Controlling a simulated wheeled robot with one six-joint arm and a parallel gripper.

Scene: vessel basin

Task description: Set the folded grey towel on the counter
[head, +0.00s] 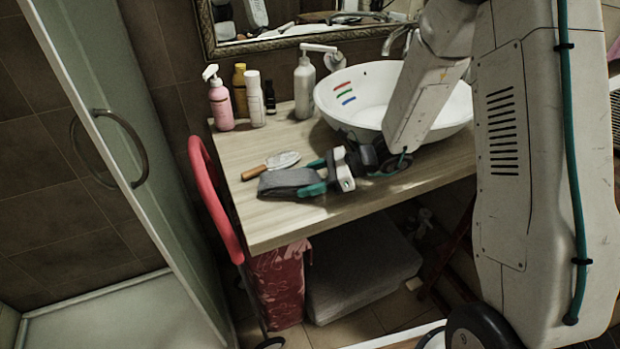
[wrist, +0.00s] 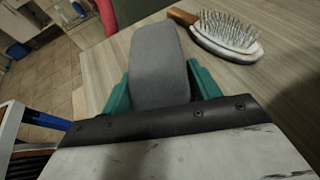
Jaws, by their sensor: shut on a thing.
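The folded grey towel (head: 288,181) is at the front left part of the wooden counter (head: 340,208). My gripper (head: 318,176) reaches in from the right, and its teal fingers are shut on the towel. In the wrist view the towel (wrist: 158,62) sticks out between the two teal fingers (wrist: 158,90), with the counter under and behind it. The towel looks at or very close to the counter top; I cannot tell whether it touches.
A hairbrush (head: 272,165) lies just behind the towel. Several bottles, including a pink pump bottle (head: 221,105), stand at the back left. A white basin (head: 372,100) stands behind my arm. A red handle (head: 214,198) rises beside the counter's left edge.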

